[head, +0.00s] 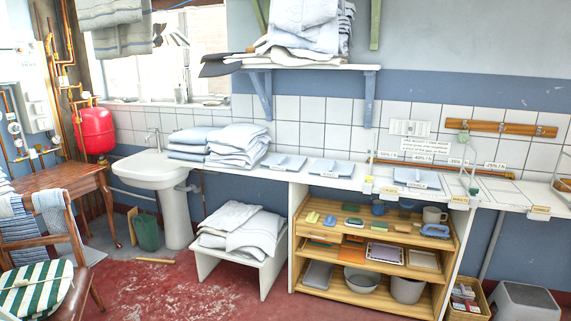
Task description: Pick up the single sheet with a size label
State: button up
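Several flat pale-blue folded pieces lie in a row on the white counter (375,184). One piece (284,162) is at the left beside the folded stacks, another piece (331,168) is in the middle, and a third piece (417,178) lies further right, behind small yellow tags on the counter edge. Small pale marks show on some of them, but the lettering is too small to read, so I cannot tell which is the single sheet with a size label. My gripper is not in view.
Folded linen stacks (238,146) stand at the counter's left end by the sink (150,167). A thin wire frame (369,167) rises around the right part. A wooden shelf unit (382,295) holds bowls below. A low white bench (265,272) bears more linen. Red floor (165,290) is open in front.

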aim_at(284, 163)
jog(key=i, duration=1.95)
jog(key=u, duration=0.45)
jog(key=i, duration=0.7)
jog(key=u, duration=0.85)
jog(key=i, duration=0.5)
jog(key=u, duration=0.85)
jog(key=i, duration=0.55)
jog(key=u, duration=0.3)
